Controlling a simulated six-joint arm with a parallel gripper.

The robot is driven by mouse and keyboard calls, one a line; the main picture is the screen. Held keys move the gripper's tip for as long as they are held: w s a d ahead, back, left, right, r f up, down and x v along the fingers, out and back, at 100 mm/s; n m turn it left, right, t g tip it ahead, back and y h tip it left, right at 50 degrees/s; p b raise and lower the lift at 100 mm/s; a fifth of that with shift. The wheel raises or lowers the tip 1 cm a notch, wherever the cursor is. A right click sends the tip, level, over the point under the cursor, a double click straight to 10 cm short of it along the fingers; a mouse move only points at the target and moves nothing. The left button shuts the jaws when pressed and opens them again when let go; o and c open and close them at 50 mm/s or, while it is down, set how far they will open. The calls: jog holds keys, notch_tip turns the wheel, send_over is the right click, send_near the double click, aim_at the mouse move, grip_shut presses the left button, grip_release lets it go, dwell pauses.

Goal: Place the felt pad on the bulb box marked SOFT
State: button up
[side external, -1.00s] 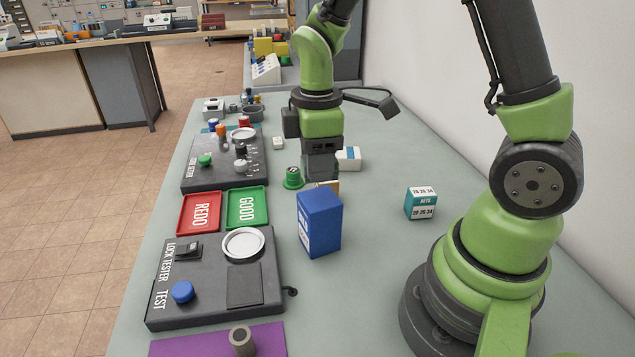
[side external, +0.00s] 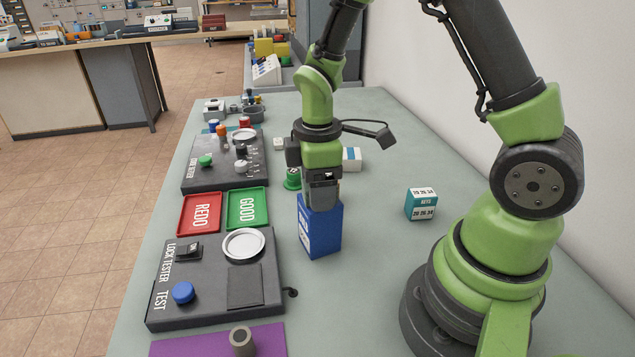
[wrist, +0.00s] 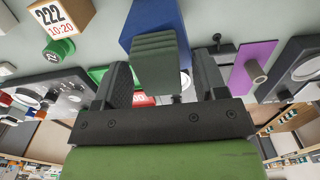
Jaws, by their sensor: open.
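My gripper (side external: 322,198) is open at the top of a blue box (side external: 320,232). I cannot tell whether it touches the box. The blue box stands upright, with a white label on its left face that is too small to read. It also shows in the wrist view (wrist: 168,17), behind a grey-green ribbed block at the jaws; I cannot tell whether that block is a finger or a separate piece. I see no readable SOFT mark and cannot identify the felt pad for certain. A purple sheet (side external: 200,347) lies at the front with a grey cylinder (side external: 242,341) on it.
A teal-and-white box (side external: 421,204) stands right of the blue box, with clear table between. Red REDO (side external: 199,212) and green GOOD (side external: 247,207) trays and the lock tester (side external: 215,275) lie left. Behind are a green knob (side external: 292,179) and a white-and-blue box (side external: 352,159).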

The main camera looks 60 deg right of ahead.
notch_tip(320, 180, up, 11)
jog(key=s+a+r+m+t+y, duration=0.1)
jog(key=s+a+r+m+t, duration=0.1)
jog(key=s+m, duration=0.4)
jog(key=s+a+r+m+t+y, duration=0.1)
jog(key=s+a+r+m+t, duration=0.1)
jog(key=s+r+m+t, duration=0.3)
jog(key=shift+s+a+r+m, duration=0.3)
jog(key=shift+s+r+m, duration=0.25)
jog(key=shift+r+m, duration=0.45)
